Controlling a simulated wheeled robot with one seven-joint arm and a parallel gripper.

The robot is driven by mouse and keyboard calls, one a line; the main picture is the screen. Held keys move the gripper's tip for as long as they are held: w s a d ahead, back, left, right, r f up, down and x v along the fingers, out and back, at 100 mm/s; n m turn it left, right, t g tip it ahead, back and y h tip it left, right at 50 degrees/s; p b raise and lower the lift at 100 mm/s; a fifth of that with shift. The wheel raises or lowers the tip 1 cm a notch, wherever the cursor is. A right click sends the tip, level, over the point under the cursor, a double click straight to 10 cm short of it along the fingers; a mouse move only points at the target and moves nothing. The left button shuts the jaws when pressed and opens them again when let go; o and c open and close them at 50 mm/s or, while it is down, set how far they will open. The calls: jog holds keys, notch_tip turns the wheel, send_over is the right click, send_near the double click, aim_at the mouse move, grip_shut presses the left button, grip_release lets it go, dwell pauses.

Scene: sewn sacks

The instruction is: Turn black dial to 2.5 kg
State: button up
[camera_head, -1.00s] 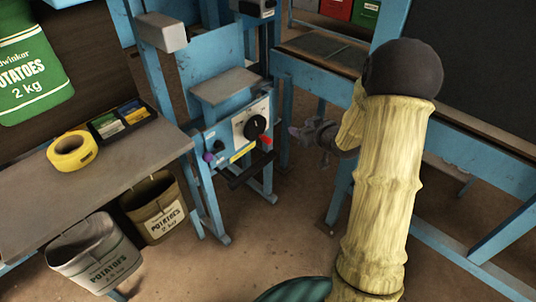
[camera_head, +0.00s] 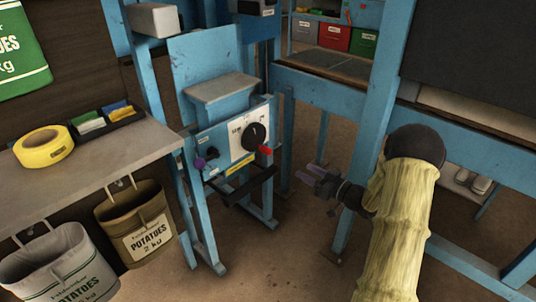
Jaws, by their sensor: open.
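The black dial (camera_head: 254,137) sits on a white scale plate (camera_head: 238,130) on the front of the blue machine (camera_head: 213,140). A red piece (camera_head: 265,150) shows at the dial's lower right edge. The scale marks are too small to read surely. My gripper (camera_head: 309,174) is to the right of and below the dial, in front of the blue frame, with its jaws apart and pointing left. It is empty and does not touch the dial.
The bench (camera_head: 100,158) at left bears yellow tape (camera_head: 44,147), with potato sacks (camera_head: 137,220) hanging below. A blue post (camera_head: 372,130) stands behind my arm. Floor before the machine is clear.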

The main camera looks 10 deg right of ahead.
aim_at(270, 153)
jog(key=b+x, duration=0.6)
jog(key=x, duration=1)
jog(key=shift+w+a, duration=0.1)
jog(key=shift+w, duration=0.05)
jog(key=shift+w+a, duration=0.3)
jog(key=shift+w, duration=0.15)
jog(key=c, duration=1)
